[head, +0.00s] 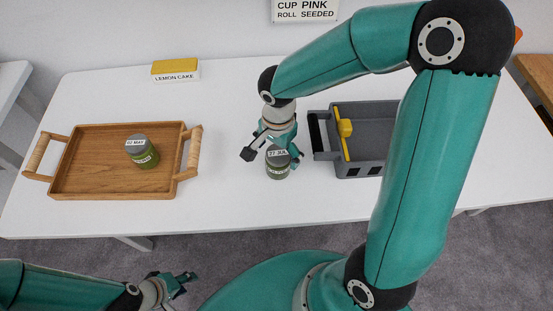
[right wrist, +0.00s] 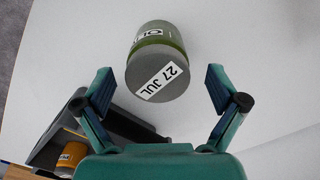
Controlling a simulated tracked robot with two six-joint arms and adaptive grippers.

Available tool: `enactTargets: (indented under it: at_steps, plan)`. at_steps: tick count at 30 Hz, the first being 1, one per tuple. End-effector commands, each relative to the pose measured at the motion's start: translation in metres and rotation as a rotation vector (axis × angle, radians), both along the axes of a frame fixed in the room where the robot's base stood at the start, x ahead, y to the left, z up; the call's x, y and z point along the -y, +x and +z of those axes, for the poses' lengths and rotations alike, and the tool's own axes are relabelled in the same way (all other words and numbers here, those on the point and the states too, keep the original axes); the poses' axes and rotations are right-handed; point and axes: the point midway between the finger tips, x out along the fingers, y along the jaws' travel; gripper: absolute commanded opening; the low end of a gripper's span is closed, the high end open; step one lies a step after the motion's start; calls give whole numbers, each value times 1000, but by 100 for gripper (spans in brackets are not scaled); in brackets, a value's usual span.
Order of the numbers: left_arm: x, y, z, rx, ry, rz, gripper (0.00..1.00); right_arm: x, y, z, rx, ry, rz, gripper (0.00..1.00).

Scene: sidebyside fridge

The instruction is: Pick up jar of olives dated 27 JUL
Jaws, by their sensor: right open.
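The jar of olives dated 27 JUL (head: 278,165) stands on the white table, green with a grey lid. It also shows in the right wrist view (right wrist: 157,62), its lid label reading 27 JUL. My right gripper (head: 272,154) is open above the jar. In the right wrist view its two fingers (right wrist: 160,90) are spread on either side of the lid, apart from it. Another jar, dated 02 MAY (head: 142,152), stands in the wooden tray. My left gripper (head: 176,284) is low at the front, off the table's front edge, and looks open and empty.
The wooden tray (head: 110,189) with two handles is on the left of the table (head: 225,205). A grey crate (head: 362,170) with a yellow part stands close right of the 27 JUL jar. A yellow lemon cake box (head: 175,69) is at the back. The table between tray and jar is clear.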

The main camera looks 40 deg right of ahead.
Motion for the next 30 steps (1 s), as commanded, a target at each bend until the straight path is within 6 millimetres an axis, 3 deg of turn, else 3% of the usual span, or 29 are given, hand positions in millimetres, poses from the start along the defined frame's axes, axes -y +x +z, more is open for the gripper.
enactTargets:
  at_steps: [3, 10, 25, 30]
  plan:
    - [0, 0, 0, 0, 0, 0, 40, 0, -1, -10, -2, 0, -1, 96]
    - [0, 0, 0, 0, 0, 0, 40, 0, 0, -12, 1, 1, -1, 96]
    - [0, 0, 0, 0, 0, 0, 40, 0, 0, -11, 1, 1, -1, 14]
    - [0, 0, 0, 0, 0, 0, 40, 0, 0, -11, 2, 1, -1, 14]
